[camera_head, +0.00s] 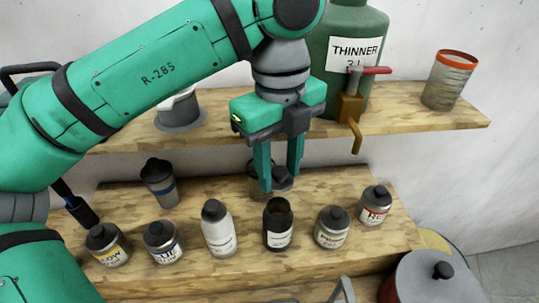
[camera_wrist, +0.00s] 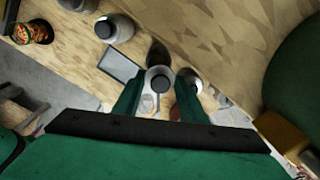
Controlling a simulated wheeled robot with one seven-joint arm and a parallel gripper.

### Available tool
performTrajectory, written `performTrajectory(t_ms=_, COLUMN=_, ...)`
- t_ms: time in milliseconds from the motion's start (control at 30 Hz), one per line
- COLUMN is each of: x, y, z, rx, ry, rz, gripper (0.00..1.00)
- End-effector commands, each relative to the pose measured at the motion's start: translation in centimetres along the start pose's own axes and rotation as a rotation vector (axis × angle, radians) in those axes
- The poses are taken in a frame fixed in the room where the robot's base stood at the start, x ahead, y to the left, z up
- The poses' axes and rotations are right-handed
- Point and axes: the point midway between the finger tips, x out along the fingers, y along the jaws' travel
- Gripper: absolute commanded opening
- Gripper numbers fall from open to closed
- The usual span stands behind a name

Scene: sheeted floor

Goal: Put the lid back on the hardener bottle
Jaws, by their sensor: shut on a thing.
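A dark bottle (camera_head: 278,230) with a pale label stands open on the lower wooden shelf; its label text is too small to read, and I take it as the hardener bottle. My gripper (camera_head: 280,180) points down behind and above this bottle, its fingers closed around a small dark grey lid (camera_head: 284,179). The lid looks apart from the bottle's mouth. In the wrist view my gripper (camera_wrist: 160,84) shows a round grey piece between the fingertips, probably the lid, partly hidden by the fingers.
A white bottle (camera_head: 217,232) stands close on the left and a primer tin (camera_head: 332,230) close on the right. Several paint tins stand along the shelf. The upper shelf (camera_head: 420,122) holds a green thinner container (camera_head: 345,85) with a tap, near my gripper's right side.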

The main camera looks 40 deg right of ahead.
Motion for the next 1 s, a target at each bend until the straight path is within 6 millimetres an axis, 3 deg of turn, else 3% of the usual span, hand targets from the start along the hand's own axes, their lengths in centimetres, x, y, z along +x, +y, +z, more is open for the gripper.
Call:
performTrajectory(t_ms=600, x=4.8, y=0.2, z=0.0, rx=0.000, ry=0.001, rz=0.000, gripper=0.17)
performTrajectory(t_ms=1000, x=6.1, y=0.1, z=0.0, rx=0.000, ry=0.000, rz=-0.001, gripper=0.17)
